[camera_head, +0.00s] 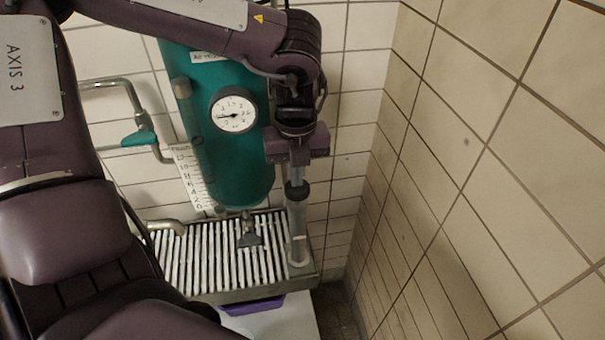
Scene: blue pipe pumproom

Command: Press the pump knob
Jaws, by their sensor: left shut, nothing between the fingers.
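The pump (297,225) is an upright, pale, see-through tube with a dark collar (297,191) near its top. It stands at the right end of the slatted metal grate. My left gripper (297,160) comes in from above, points down and is shut with nothing between its fingers. It is directly over the top of the pump. The pump knob is hidden or cannot be told apart from the gripper, so I cannot tell whether they touch. My right gripper is not in view.
A teal tank (225,150) with a round gauge (233,112) hangs left of my gripper. A pipe with a teal valve handle (139,138) is further left. The slatted grate (205,262) lies below, with a purple object (252,305) underneath. The tiled wall (480,170) closes the right side.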

